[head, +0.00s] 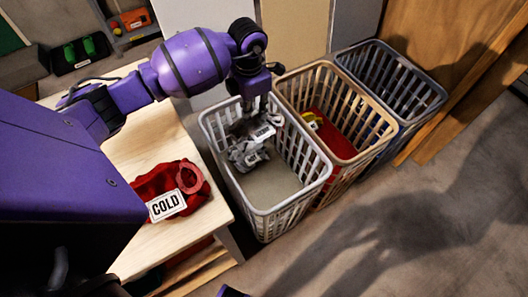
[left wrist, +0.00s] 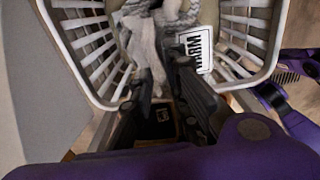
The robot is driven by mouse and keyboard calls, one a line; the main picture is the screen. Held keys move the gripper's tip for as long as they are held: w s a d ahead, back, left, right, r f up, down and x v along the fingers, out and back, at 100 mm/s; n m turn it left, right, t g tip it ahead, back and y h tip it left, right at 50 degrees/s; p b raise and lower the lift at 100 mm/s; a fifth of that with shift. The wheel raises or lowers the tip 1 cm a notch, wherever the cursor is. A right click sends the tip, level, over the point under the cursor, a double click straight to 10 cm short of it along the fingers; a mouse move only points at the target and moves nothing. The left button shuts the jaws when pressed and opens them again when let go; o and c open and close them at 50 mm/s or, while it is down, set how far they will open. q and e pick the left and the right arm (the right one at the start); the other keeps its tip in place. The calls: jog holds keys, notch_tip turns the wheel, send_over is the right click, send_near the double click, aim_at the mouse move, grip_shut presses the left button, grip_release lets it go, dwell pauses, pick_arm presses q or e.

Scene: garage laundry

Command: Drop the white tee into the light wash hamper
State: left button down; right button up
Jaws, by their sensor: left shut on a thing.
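My left gripper (head: 250,108) reaches down into the pale, slatted hamper (head: 209,130), the leftmost of three. It is shut on white-grey crumpled cloth, the white tee (head: 243,146), inside the hamper's rim. In the left wrist view the dark fingers (left wrist: 183,62) pinch the tee (left wrist: 150,45), and a white tag reading WARM (left wrist: 197,48) shows beside them. In the head view two pale tags lie close together on the cloth. I cannot tell whether all of it is one garment. My right gripper does not show clearly.
A red garment with a COLD tag (head: 167,205) lies on the wooden table (head: 215,205). The tan hamper (head: 384,130) holds red and yellow things. A dark grey hamper (head: 430,98) stands beyond it. The concrete floor at right is clear.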

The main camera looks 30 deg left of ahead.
pick_arm(q)
jog(key=shift+f, duration=0.75)
jog(key=c, duration=1.6)
grip_release()
jog(key=shift+r, duration=0.1)
notch_tip(320, 180, up, 12)
jog(key=shift+f, duration=0.1)
